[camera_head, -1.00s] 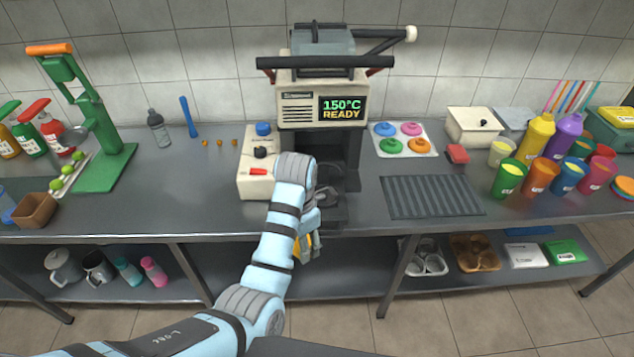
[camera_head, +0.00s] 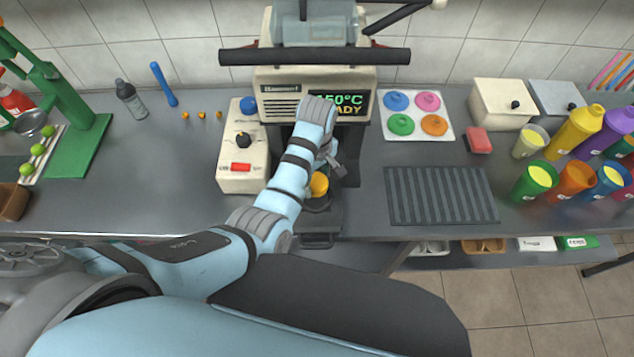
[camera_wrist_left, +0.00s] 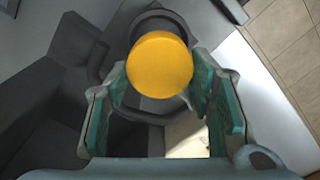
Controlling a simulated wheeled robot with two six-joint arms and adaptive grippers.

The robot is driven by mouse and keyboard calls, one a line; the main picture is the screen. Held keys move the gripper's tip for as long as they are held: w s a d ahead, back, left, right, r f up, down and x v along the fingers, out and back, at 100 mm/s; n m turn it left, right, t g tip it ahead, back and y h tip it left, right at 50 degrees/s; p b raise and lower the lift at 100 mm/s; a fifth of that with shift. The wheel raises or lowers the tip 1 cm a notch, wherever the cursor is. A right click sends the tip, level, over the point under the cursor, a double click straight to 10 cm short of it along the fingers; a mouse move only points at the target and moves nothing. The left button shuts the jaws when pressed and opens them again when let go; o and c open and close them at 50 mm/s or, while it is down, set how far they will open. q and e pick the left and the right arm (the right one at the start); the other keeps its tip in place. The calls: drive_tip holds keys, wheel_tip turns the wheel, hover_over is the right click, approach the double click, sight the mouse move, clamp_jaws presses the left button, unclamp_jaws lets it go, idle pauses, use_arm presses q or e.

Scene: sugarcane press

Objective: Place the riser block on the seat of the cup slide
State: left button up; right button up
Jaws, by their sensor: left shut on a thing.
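The riser block (camera_head: 319,186) is an orange-yellow round piece. It is in my left gripper (camera_head: 322,178), in front of the press. In the left wrist view the block (camera_wrist_left: 160,65) is between the teal-padded fingers of the gripper (camera_wrist_left: 160,80). The dark cup slide (camera_head: 318,240) sticks out at the bench's front edge, below the press. Its round seat (camera_wrist_left: 150,20) shows behind the block in the wrist view. The block covers most of the seat, and I cannot tell whether they touch. My right gripper is not in view.
The press (camera_head: 315,80) reads ready behind my arm. A control box (camera_head: 243,150) stands just left of the slide. A ribbed mat (camera_head: 440,195) lies to the right, with cups and bottles farther right.

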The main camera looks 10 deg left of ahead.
sight(314, 180)
use_arm(q)
wheel_tip(314, 180, down, 3)
drive_tip(key=shift+a+f, duration=0.1)
drive_tip(key=shift+a, duration=0.05)
wheel_tip(314, 180, down, 4)
drive_tip(key=b, duration=0.3)
drive_tip(key=shift+r, duration=0.55)
drive_tip(key=shift+f, duration=0.15)
drive_tip(key=o, duration=1.1)
drive_tip(key=r, duration=0.4)
drive_tip(key=r+p, duration=0.1)
drive_tip(key=r, duration=0.3)
drive_tip(key=r+p, duration=0.1)
drive_tip(key=r, duration=0.3)
drive_tip(key=shift+d+r, duration=0.25)
